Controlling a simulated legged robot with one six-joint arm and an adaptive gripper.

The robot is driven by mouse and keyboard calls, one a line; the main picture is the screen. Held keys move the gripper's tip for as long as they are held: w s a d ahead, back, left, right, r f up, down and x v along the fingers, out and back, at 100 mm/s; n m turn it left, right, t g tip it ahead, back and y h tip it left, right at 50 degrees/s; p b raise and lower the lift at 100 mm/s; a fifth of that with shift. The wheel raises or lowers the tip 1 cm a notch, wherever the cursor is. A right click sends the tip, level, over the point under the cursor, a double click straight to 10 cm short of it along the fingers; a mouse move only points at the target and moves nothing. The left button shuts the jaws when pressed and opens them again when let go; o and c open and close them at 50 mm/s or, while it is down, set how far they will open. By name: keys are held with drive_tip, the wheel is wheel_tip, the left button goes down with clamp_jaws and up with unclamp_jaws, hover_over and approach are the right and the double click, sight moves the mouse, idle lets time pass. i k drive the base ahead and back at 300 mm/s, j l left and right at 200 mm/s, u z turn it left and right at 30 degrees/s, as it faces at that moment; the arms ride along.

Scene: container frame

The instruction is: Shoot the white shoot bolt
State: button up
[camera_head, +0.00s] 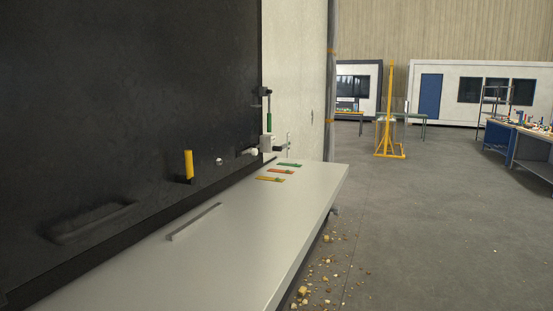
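A black upright panel (120,110) fills the left of the view. Near its lower right edge is a small white bolt-like piece (252,152), lying roughly sideways, which looks like the white shoot bolt. It is too small to tell how far it is shot. Close to its right is a pale block-like fitting (268,142), with an upright bolt with a green part (269,105) above it. A yellow upright cylinder (188,165) stands out from the panel further left. My gripper is not in view.
A pale shelf (240,235) runs below the panel, with a grey bar (194,222) and green (289,164), orange (281,171) and yellow (270,179) tags on it. Rubble (303,291) lies beside it. The grey floor (430,220) to the right is mostly open.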

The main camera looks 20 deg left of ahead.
sight(254, 151)
drive_tip(key=i+u, duration=0.2)
drive_tip(key=i, duration=0.3)
drive_tip(key=i+l+u, duration=0.2)
drive_tip(key=i, duration=0.25)
drive_tip(key=i+l+u, duration=0.2)
drive_tip(key=i, duration=0.3)
